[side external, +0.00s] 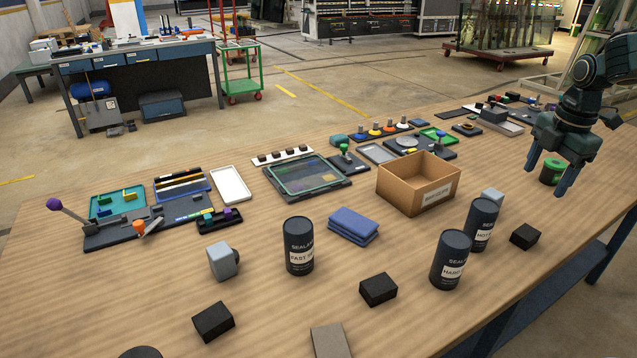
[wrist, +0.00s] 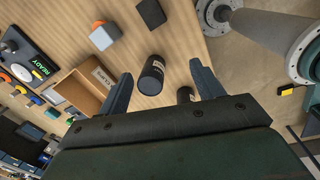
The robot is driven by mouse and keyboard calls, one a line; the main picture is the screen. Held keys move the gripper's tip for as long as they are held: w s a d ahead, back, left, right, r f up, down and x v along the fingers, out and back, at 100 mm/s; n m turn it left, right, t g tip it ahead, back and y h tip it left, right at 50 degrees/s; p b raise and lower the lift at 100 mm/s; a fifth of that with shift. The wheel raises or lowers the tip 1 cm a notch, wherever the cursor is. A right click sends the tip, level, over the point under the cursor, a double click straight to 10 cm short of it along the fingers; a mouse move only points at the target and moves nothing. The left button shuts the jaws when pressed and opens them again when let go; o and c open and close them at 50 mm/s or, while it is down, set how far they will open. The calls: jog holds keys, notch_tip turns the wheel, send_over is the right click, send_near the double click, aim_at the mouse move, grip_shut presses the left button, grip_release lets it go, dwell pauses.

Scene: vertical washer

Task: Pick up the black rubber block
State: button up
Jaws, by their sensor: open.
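Several black blocks lie apart on the wooden table in the side external view: one at the front left (side external: 213,321), one at the front middle (side external: 378,289) and one at the right (side external: 524,236), near the dark canisters. I cannot tell by looks which is rubber. My gripper (side external: 547,178) is open and empty, raised above the table at the right, with its fingers pointing down. In the wrist view my gripper (wrist: 161,72) shows two spread fingers, and a black block (wrist: 151,13) lies beyond them at the top edge.
Dark labelled canisters (side external: 299,246) (side external: 451,259) (side external: 481,224) stand upright among the blocks. An open cardboard box (side external: 405,190) stands mid-table. Trays and fixtures line the back.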

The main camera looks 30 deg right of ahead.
jog(key=w+d+f+n, duration=0.1)
jog(key=d+f+n, duration=0.3)
jog(key=d+f, duration=0.15)
send_over(527, 232)
jog(key=shift+g, duration=0.4)
jog(key=shift+d+f, duration=0.1)
jog(key=shift+f, duration=3.9)
jog(key=shift+s+f, duration=0.1)
jog(key=shift+f, duration=2.55)
jog(key=c, duration=1.1)
jog(key=shift+r, duration=0.1)
